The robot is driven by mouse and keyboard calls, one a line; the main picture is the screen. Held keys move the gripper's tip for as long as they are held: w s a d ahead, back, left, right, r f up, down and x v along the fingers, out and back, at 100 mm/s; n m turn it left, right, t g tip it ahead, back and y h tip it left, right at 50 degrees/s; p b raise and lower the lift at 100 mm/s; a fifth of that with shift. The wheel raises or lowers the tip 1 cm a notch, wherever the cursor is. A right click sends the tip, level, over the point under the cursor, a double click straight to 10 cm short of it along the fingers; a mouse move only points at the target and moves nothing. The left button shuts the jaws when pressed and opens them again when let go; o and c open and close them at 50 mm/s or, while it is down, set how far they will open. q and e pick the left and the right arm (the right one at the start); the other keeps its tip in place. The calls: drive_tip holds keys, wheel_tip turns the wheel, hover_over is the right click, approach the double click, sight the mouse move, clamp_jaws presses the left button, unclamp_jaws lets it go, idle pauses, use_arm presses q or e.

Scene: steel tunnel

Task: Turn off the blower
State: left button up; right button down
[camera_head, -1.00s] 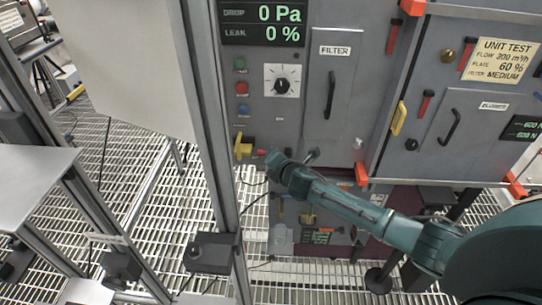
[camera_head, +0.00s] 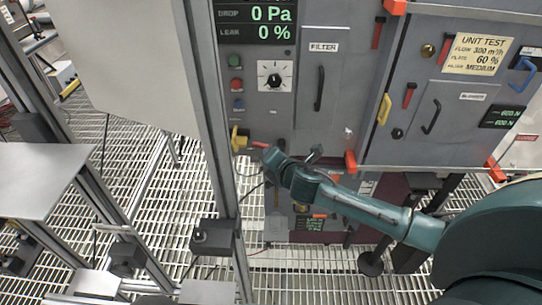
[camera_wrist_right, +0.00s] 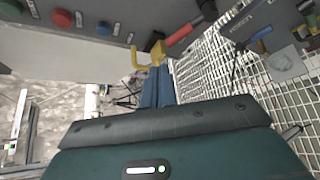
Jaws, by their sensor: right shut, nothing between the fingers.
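The grey control panel (camera_head: 262,120) carries a green button (camera_head: 235,60), a red button (camera_head: 236,86), a blue button (camera_head: 238,106) and a dial (camera_head: 274,76). Below them a yellow hooked part (camera_head: 238,138) sticks out, with a red handle (camera_head: 260,145) beside it. My right gripper (camera_head: 272,157) is shut and empty near these parts. In the right wrist view, its fingers (camera_wrist_right: 157,72) point at the yellow part (camera_wrist_right: 150,54); I cannot tell whether they touch. No label by it clearly reads blower. My left gripper is out of view.
A steel post (camera_head: 208,130) stands just left of the panel, with a black box (camera_head: 214,236) low on it. A filter door (camera_head: 320,95) and a yellow handle (camera_head: 384,108) lie to the right. A lower cabinet (camera_head: 362,190) sits beneath. The floor is open grating.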

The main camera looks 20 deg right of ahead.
drive_tip(key=shift+s+a+r, duration=0.2)
drive_tip(key=shift+s+r, duration=0.2)
drive_tip(key=shift+s, duration=0.2)
drive_tip(key=shift+s+a+r, duration=0.15)
drive_tip(key=shift+s+r, duration=0.25)
drive_tip(key=shift+s, duration=0.2)
drive_tip(key=shift+a, duration=0.1)
